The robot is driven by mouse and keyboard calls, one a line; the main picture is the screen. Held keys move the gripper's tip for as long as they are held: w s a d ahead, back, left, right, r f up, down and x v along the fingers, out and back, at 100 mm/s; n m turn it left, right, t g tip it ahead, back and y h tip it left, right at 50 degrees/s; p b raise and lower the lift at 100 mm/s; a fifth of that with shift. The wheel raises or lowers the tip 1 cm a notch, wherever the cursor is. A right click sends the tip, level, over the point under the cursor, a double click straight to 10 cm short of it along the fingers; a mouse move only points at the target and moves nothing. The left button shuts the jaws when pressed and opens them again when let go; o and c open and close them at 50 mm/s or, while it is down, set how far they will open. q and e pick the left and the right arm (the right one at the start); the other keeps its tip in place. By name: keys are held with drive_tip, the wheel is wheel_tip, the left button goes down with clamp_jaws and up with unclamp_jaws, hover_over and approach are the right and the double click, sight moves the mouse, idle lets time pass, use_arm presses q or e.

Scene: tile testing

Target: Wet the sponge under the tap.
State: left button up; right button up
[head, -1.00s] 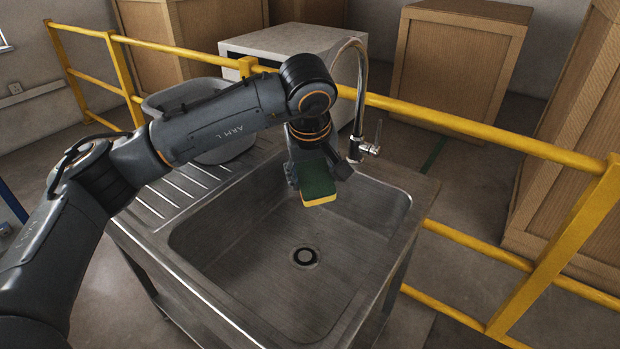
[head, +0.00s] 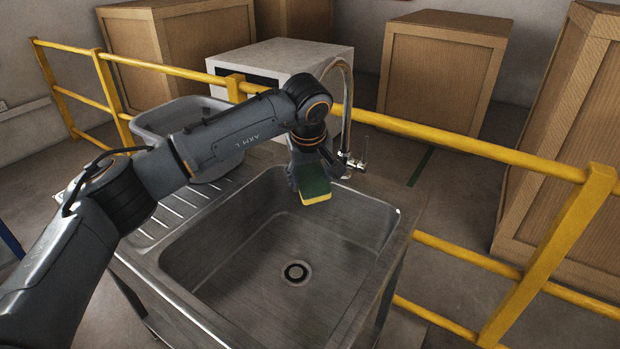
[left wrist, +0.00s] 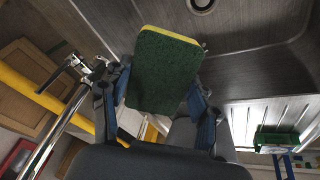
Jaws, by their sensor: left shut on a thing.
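The sponge (head: 314,187) is green on top with a yellow layer beneath. My left gripper (head: 309,170) is shut on it, above the back part of the steel sink basin (head: 240,255). In the left wrist view the sponge (left wrist: 165,72) sits between the two fingers of the gripper (left wrist: 158,92). The chrome tap (head: 349,105) has a curved neck and a lever at its base; it stands just behind and right of the gripper. The wrist view shows the tap (left wrist: 60,125) at left. Its spout end is hidden behind my arm. I see no water. My right gripper is not in view.
A ribbed drainboard (head: 180,210) lies left of the basin, with a grey tub (head: 150,118) behind it. A yellow railing (head: 455,135) runs behind the sink. A white cabinet (head: 300,58) and wooden crates (head: 440,75) stand beyond. The basin around the drain (head: 296,273) is clear.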

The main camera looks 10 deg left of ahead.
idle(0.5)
